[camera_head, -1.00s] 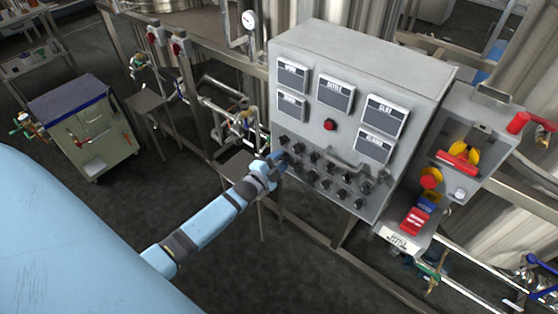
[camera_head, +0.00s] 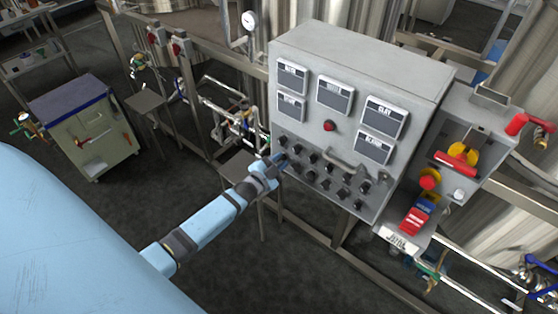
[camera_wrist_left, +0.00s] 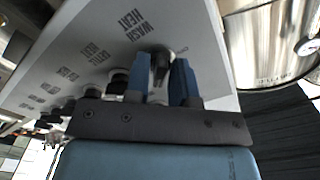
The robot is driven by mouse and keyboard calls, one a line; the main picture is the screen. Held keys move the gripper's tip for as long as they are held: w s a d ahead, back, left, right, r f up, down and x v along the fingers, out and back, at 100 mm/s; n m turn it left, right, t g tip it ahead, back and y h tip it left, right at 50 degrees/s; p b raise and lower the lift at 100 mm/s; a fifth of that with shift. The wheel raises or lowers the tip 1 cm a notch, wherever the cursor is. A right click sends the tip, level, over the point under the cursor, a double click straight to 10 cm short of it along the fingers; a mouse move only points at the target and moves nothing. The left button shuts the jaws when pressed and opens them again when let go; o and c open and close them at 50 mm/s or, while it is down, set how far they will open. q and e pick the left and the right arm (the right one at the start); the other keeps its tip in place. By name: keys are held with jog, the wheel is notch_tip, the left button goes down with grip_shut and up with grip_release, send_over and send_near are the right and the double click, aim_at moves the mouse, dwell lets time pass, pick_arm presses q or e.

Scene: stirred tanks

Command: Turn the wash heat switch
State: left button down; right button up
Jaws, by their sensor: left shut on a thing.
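The grey control panel (camera_head: 300,122) carries rows of black knob switches. In the left wrist view, the wash heat switch (camera_wrist_left: 160,58) is a black knob beside the printed label "WASH HEAT" (camera_wrist_left: 131,25). My left gripper (camera_wrist_left: 160,80) has one blue finger on each side of this knob and is shut on it. In the head view my left gripper (camera_head: 276,160) meets the panel at the left end of the switch rows, and its fingers partly hide the knob there. The knob's pointer direction is not clear. My right gripper is not in view.
A red button (camera_head: 329,126) and a bar handle (camera_head: 345,172) stand out from the panel. A box with a yellow and red handle (camera_head: 457,160) is at its right. A cart (camera_head: 88,125) stands at the left. Steel tanks and pipes fill the back.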

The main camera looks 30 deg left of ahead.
pick_arm(q)
jog(key=n, duration=0.5)
jog(key=shift+n, duration=0.3)
jog(key=n, duration=0.9)
jog(key=shift+n, duration=0.4)
jog(key=shift+n+b, duration=0.9)
jog(key=shift+n, duration=1.6)
jog(key=c, duration=1.2)
grip_release()
